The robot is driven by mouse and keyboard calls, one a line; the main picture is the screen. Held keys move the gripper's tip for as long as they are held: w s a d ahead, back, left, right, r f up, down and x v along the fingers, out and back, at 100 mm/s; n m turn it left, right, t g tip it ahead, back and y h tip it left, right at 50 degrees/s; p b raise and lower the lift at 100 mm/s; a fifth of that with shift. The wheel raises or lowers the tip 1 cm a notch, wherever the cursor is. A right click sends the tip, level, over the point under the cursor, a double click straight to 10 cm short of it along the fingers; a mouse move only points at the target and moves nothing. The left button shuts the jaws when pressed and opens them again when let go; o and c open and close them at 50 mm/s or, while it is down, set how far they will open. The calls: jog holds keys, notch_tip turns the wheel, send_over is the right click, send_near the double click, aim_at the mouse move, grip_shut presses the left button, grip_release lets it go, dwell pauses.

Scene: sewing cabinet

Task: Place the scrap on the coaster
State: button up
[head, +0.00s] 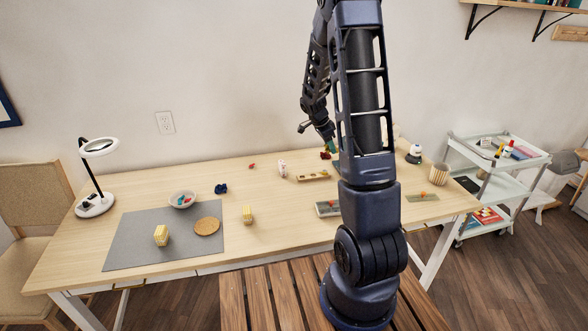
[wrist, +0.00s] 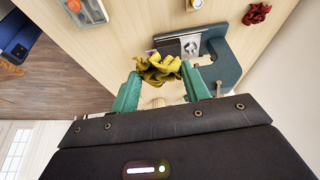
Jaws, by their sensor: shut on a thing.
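My gripper (wrist: 158,84) has green fingers and is shut on a crumpled yellow cloth scrap (wrist: 158,68), held above the wooden table. In the head view my gripper (head: 328,142) is over the back of the table, partly hidden by my own arm; the yellow scrap cannot be made out there. The coaster (head: 207,226), a round tan disc, lies flat on the grey mat at the left of the table, well away from my gripper. Nothing is seen on it.
Another striped block (head: 247,214) stands right of the coaster. A lamp (head: 95,205) stands far left. A red crumpled scrap (wrist: 257,14) lies near a dark teal object (wrist: 222,70).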

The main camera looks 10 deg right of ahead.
jog(key=w+a+n+t, duration=0.2)
jog(key=a+n, duration=0.2)
jog(key=a, duration=1)
jog(key=r+n+t+y, duration=0.15)
jog(key=n+y, duration=0.25)
jog(key=n, duration=0.9)
send_over(207, 225)
jog(key=shift+s+f+t, duration=0.25)
jog(key=shift+s+t, duration=0.1)
jog(key=shift+s, duration=0.2)
notch_tip(207, 225, down, 20)
jog(key=shift+r, duration=0.1)
jog(key=shift+c, duration=0.7)
